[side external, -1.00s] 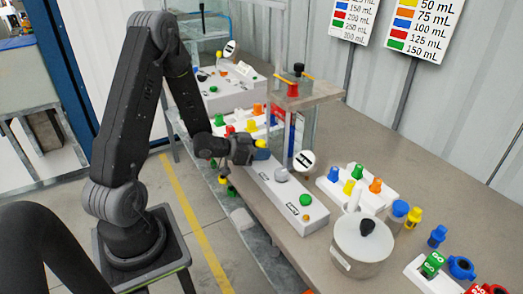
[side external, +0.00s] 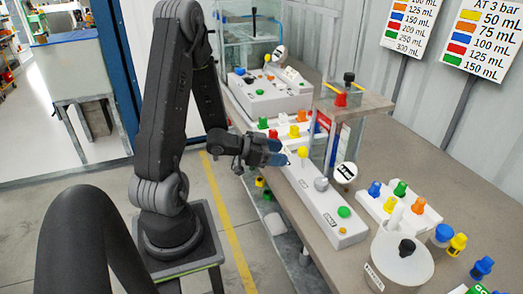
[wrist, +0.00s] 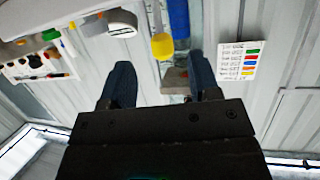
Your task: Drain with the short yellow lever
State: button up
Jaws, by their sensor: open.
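The short yellow lever, with a round yellow knob (side external: 303,151), stands on the long white control box (side external: 322,197) beside the tank. It shows in the wrist view as a yellow knob (wrist: 162,47), ahead of and between my fingers. My gripper (side external: 282,153) has blue fingertips and is just left of the knob, apart from it. In the wrist view my gripper (wrist: 160,75) is open with nothing between the fingers.
A grey knob (side external: 321,184) and a green button (side external: 344,212) sit farther along the box. A white round pot (side external: 398,265) and a tray of coloured plugs (side external: 392,208) lie to the right.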

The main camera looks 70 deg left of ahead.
aim_at(302, 157)
jog(key=v, duration=0.5)
jog(key=shift+s+r, duration=0.15)
jog(key=shift+s, duration=0.1)
jog(key=shift+g, duration=0.5)
jog(key=x, duration=0.9)
jog(key=r+x, duration=0.1)
jog(key=x, duration=0.3)
jog(key=shift+w+f, duration=0.15)
jog(key=shift+w, duration=0.4)
jog(key=shift+a, duration=0.15)
grip_shut()
